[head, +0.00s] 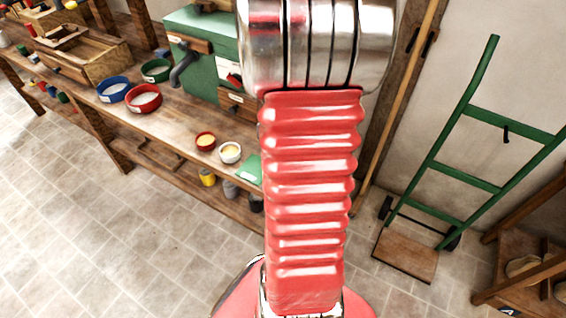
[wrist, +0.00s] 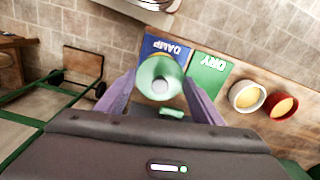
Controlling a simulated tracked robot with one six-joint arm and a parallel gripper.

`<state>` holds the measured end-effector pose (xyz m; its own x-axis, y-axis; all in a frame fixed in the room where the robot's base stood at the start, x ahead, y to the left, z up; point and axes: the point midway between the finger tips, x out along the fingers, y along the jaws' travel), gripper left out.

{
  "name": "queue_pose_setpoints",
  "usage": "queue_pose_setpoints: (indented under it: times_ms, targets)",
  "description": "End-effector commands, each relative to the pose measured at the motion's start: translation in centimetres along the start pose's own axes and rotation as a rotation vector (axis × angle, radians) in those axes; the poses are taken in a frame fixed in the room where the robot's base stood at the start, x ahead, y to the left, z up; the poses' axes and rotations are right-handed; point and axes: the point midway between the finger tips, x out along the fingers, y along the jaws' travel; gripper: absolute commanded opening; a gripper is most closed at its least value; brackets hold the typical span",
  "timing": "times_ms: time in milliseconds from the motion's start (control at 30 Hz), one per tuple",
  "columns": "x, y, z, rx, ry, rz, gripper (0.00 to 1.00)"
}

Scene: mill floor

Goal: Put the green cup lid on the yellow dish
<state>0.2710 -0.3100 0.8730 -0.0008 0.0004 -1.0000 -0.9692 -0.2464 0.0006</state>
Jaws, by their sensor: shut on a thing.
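The green cup lid (wrist: 158,68), a round pale green piece with a grey knob, is between the two purple fingers of my gripper (wrist: 161,82) in the wrist view. My gripper is shut on it, above the workbench. Two small round dishes with yellow contents stand on the bench: a white one (wrist: 247,96) and a red one (wrist: 282,107), to the right of my gripper in the wrist view. The head view also shows the white dish (head: 230,153) and red dish (head: 205,141). My arm hides the gripper and lid there.
A blue DAMP card (wrist: 168,46) and a green DRY card (wrist: 208,78) lie close to the lid. A small green piece (wrist: 172,112) shows near the fingers. Blue (head: 113,89), red (head: 143,98) and green (head: 156,70) bowls stand further left. A green hand truck (head: 433,160) leans at right.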

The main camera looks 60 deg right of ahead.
Motion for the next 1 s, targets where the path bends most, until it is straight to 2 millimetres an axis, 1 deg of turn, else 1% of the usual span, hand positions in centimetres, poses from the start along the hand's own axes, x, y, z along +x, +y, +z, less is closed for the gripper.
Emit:
queue_pose_setpoints:
  times_ms: [267,800,933,967,1000]
  targets:
    - [0.1,0.0,0.0,0.000,0.001,0.000,0.39]
    - [1.2,0.0,0.0,0.000,0.000,0.000,0.39]
    - [1.3,0.0,0.0,0.000,0.000,0.000,0.39]
    - [1.3,0.0,0.0,0.000,0.000,0.000,0.63]
    - [1.3,0.0,0.0,0.000,0.000,0.000,0.66]
